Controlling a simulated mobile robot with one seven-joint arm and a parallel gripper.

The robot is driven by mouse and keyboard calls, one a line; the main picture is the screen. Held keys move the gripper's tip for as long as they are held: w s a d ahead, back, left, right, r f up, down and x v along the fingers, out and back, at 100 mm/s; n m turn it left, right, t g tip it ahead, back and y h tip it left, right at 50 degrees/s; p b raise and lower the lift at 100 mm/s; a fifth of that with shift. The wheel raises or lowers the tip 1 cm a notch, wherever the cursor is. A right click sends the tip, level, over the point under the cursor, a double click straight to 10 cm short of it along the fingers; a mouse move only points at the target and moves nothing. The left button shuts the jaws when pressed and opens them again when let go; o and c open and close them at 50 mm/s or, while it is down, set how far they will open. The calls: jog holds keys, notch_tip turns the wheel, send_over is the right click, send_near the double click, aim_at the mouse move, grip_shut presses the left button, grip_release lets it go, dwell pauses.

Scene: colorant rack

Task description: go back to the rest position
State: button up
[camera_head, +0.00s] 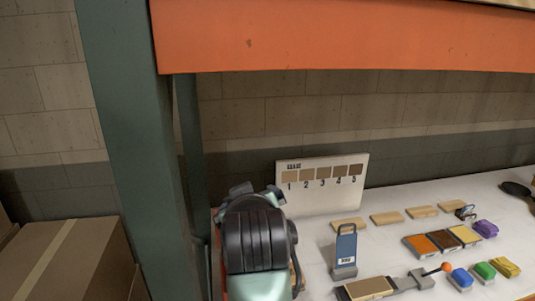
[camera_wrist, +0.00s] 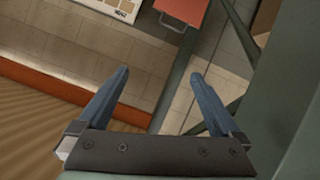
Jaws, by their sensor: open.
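My gripper (camera_wrist: 161,74) is open and empty in the wrist view, its two blue-grey fingers apart with nothing between them. In the head view, my dark wrist hides most of the gripper, which is at the left end of the white work surface (camera_head: 420,207), close to the green rack post (camera_head: 125,130). The numbered shade card (camera_head: 322,186) stands against the back, to the right of my wrist. Part of the card also shows at the top of the wrist view (camera_wrist: 112,8).
An orange beam (camera_head: 350,36) crosses above the surface. A cardboard box (camera_head: 70,262) is left of the post.

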jog(key=s+d+r+m+t+b, duration=0.1)
jog(key=s+r+m+t+b, duration=0.1)
jog(key=s+r+t, duration=0.5)
jog(key=s+d+r+m+t+h+b, duration=0.1)
jog(key=s+r+t, duration=0.6)
jog(key=s+r, duration=0.8)
notch_tip(320, 180, up, 2)
jog(key=shift+d+r+m+b, duration=0.15)
jog(key=shift+d+m+b, duration=0.65)
jog(key=shift+m+b, duration=0.35)
